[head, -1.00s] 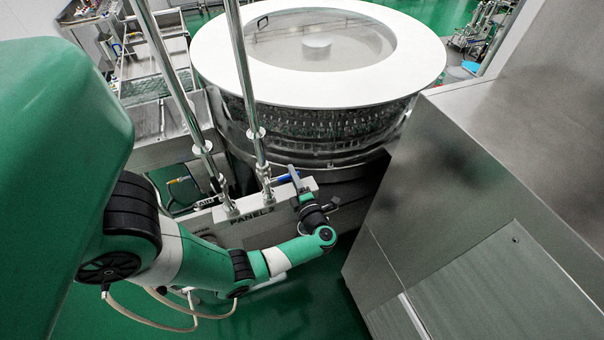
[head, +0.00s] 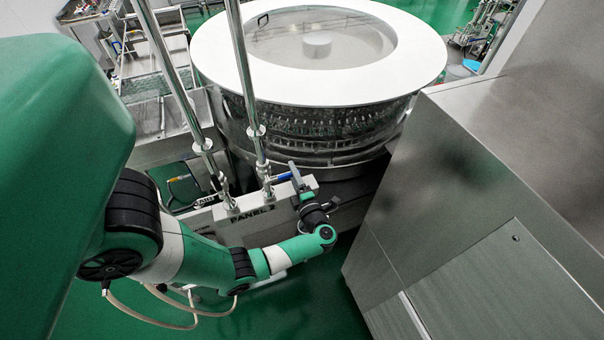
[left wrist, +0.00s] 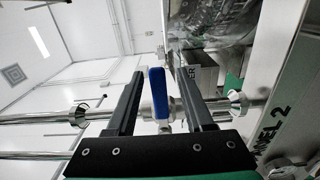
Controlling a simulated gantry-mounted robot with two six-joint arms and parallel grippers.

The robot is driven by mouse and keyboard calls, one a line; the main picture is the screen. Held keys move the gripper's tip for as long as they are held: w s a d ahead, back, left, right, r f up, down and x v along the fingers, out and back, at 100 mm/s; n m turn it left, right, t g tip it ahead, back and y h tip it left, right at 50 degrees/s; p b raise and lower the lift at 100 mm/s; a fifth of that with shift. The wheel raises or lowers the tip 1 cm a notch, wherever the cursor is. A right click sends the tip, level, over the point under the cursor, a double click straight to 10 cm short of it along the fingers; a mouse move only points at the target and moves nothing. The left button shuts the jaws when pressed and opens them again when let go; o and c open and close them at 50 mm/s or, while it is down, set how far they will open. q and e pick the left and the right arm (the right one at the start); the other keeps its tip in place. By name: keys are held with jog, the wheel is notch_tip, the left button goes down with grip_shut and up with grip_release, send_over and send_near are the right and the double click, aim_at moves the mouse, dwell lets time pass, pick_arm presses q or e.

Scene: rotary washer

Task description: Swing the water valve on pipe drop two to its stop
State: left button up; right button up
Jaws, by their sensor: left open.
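The water valve has a blue lever (head: 284,177) at the foot of the right-hand steel pipe (head: 245,80), beside the PANEL 2 box (head: 253,216). The frames do not show a number on this pipe. My left gripper (head: 294,176) is right beside the lever. In the left wrist view the blue lever (left wrist: 158,92) shows between the two dark fingers of my open left gripper (left wrist: 161,80), with a gap on each side. I cannot tell how deep it sits between them. The valve body is partly hidden behind the gripper base. My right gripper is not in view.
A second steel pipe (head: 168,75) stands to the left. The round washer with a white rim (head: 222,70) is behind the panel. A large steel cabinet (head: 460,200) fills the right side. Green floor (head: 320,300) shows below my left arm.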

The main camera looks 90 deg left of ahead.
pick_arm(q)
jog(key=b+v, duration=0.2)
jog(key=v, duration=0.9)
jog(key=shift+d, duration=0.3)
jog(key=shift+w+r, duration=0.1)
jog(key=shift+r, duration=0.05)
